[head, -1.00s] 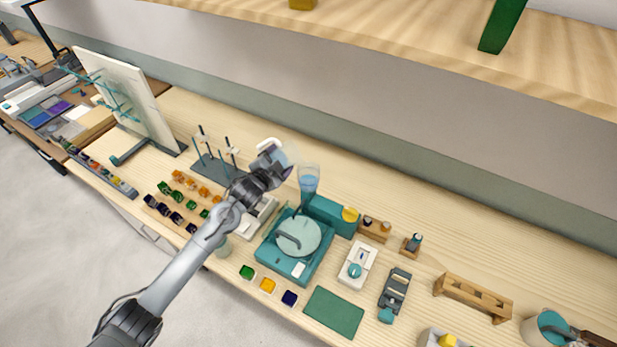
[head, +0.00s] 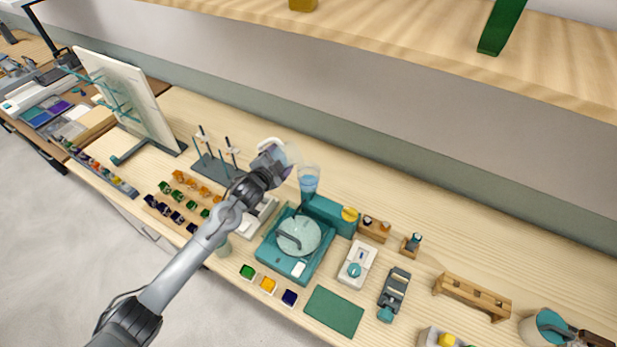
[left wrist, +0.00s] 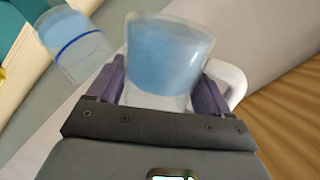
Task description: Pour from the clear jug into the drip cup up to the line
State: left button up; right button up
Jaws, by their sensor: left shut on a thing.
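My left gripper (head: 277,168) is shut on the clear jug (left wrist: 168,55), with a purple finger on each side of it in the left wrist view. The jug holds blue liquid, and its white handle (left wrist: 236,84) sticks out to the right there. The drip cup (head: 308,182) is clear and tapered, and stands above the teal machine just right of the jug. It also shows in the left wrist view (left wrist: 76,47), with blue liquid close to its dark blue line. I cannot make out a stream between jug and cup. My right gripper is not in view.
A teal machine with a round pale disc (head: 298,236) stands below the cup. A dark rack with upright rods (head: 213,168) is to the left, near small coloured blocks. A green mat (head: 334,311) lies in front. The bench behind the cup is mostly clear.

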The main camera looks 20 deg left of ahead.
pick_arm(q)
jog(key=shift+r, duration=0.25)
dwell(0.8)
jog(key=shift+r+m+p, duration=0.15)
jog(key=shift+m+p, duration=0.15)
jog(key=shift+p, duration=0.25)
jog(key=shift+r+m, duration=0.15)
jog(key=shift+m, duration=0.15)
dwell(0.8)
jog(key=shift+d+r+y+p, duration=0.15)
jog(key=shift+y+p, duration=0.15)
jog(key=shift+p, duration=0.2)
dwell(1.0)
jog(key=shift+w+d+r+m+g+y+p, duration=0.15)
jog(key=shift+r+m+g+y+p, duration=0.25)
jog(key=shift+m+p, duration=0.3)
dwell(1.6)
dwell(0.7)
